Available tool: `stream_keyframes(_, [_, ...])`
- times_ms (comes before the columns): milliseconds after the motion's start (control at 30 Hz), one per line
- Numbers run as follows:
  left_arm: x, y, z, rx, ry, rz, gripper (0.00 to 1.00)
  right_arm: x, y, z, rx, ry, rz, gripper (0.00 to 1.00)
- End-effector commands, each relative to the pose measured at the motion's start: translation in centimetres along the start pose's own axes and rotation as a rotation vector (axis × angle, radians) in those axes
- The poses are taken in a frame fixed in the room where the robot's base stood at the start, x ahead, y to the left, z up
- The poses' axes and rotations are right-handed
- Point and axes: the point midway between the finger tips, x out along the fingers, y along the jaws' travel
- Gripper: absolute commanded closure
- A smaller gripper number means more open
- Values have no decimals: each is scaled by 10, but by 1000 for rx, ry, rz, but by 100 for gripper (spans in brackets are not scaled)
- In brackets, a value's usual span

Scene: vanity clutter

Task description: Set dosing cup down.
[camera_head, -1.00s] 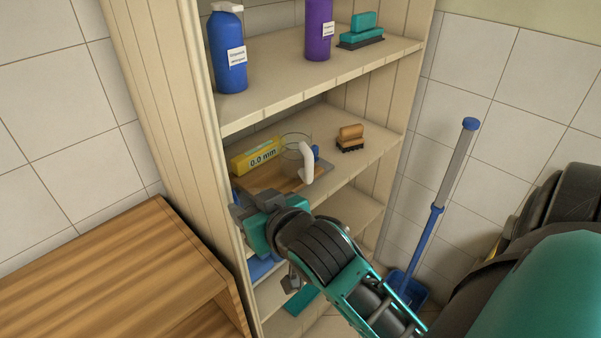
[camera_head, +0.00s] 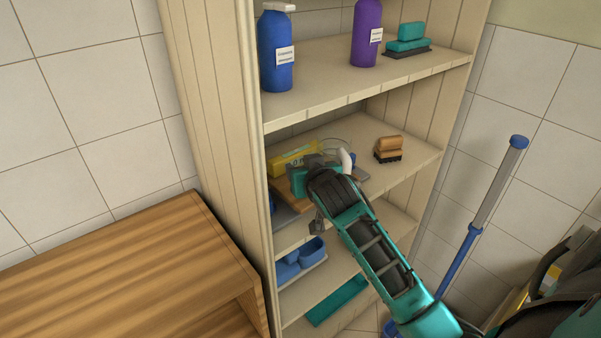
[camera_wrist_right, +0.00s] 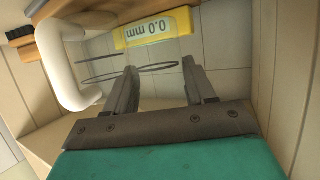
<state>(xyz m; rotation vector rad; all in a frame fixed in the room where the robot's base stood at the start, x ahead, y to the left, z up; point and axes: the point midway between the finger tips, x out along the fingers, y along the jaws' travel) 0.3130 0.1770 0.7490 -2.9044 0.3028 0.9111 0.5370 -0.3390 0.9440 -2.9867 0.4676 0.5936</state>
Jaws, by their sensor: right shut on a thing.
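The dosing cup, clear with a thick white handle (camera_head: 346,159), is at the middle shelf, beside the yellow gauge box. Its handle (camera_wrist_right: 62,70) fills the left of the wrist view, with thin rim lines beside it. My right gripper (camera_head: 317,163) is at the cup's left side, its jaws apart with the clear cup at them. In the wrist view the right gripper (camera_wrist_right: 163,75) overlaps the cup's rim lines. The cup's lower part is hidden behind the gripper in the head view, so I cannot tell whether its base touches anything. My left gripper is out of view.
The yellow box (camera_head: 292,155) and a wooden board (camera_head: 287,188) are close to the gripper. A wooden brush (camera_head: 389,148) stands to the right.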

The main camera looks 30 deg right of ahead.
Motion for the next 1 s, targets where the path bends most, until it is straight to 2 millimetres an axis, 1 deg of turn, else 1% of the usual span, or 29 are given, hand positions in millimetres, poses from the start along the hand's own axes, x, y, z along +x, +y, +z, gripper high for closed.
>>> stream_keyframes(33, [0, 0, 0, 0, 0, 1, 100, 11, 0, -6, 0, 3, 1, 81])
stream_keyframes(100, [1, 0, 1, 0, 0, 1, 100, 21, 0, -9, 0, 1, 0, 81])
stream_keyframes(200, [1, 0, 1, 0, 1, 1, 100, 31, 0, -13, 0, 0, 0, 81])
stream_keyframes(333, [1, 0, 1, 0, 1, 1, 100, 35, 0, -11, 1, -1, -1, 81])
stream_keyframes(500, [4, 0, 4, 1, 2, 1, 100, 43, 0, 11, -2, -5, 1, 81])
stream_keyframes(600, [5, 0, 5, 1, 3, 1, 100, 47, 0, 19, 0, -2, -1, 81])
stream_keyframes(833, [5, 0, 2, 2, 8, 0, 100, 47, 0, 19, 0, 0, -1, 81])
stream_keyframes(967, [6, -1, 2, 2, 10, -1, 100, 48, 0, 23, 0, -1, -1, 81])
stream_keyframes(1000, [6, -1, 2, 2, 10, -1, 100, 48, 0, 22, 0, 0, -1, 43])
